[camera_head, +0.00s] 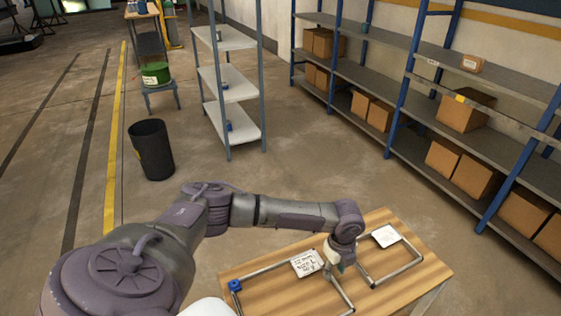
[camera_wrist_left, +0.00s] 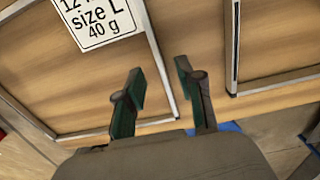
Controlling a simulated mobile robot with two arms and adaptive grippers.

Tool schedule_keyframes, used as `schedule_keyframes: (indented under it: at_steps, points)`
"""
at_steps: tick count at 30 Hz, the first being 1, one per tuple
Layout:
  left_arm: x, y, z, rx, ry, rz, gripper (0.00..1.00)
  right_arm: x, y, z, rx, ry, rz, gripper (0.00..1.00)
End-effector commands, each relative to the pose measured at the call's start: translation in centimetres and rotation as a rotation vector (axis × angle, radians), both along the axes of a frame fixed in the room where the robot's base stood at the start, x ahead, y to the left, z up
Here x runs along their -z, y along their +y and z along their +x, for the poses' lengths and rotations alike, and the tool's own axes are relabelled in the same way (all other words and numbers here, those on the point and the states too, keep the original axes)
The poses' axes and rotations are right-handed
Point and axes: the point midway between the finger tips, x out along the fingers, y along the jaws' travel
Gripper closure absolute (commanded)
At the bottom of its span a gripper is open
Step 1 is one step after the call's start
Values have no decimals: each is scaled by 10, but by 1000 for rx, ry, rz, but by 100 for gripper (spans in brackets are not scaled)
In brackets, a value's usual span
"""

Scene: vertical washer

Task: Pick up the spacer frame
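Two thin grey rectangular frames lie on the wooden table. The left spacer frame (camera_head: 265,270) carries a white label, which in the left wrist view reads "size L 40 g" (camera_wrist_left: 98,18). The right frame (camera_head: 400,270) also has a white label (camera_head: 385,236). My left gripper (camera_head: 338,266) is over the table, at the side of the left frame facing the right frame. In the left wrist view its two fingers (camera_wrist_left: 160,82) are apart, with a bar of the labelled frame (camera_wrist_left: 160,62) running between them. Contact cannot be told. My right gripper is not in view.
The wooden table (camera_head: 285,292) has a small blue object (camera_head: 235,285) at its left corner. A black bin (camera_head: 151,150) and a grey shelf rack (camera_head: 232,88) stand beyond. A blue rack with cardboard boxes (camera_head: 466,110) lines the right. The floor between is clear.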

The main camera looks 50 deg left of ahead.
Motion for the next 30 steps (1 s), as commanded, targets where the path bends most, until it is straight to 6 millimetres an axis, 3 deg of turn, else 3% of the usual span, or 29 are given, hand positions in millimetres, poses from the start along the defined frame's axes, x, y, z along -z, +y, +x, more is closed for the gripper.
schedule_keyframes:
  at_steps: [6, 13, 14, 21, 30]
  points:
    - [26, -1, -1, 0, 0, -1, 62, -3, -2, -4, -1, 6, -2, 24]
    - [28, 0, -1, 0, -1, 0, 62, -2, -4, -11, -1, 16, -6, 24]
    - [28, 0, -1, 0, -1, 0, 64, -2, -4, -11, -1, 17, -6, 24]
    - [28, 0, -1, 0, -1, 0, 100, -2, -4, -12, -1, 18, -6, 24]
    - [27, 0, -1, 0, -1, 0, 100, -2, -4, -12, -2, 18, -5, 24]
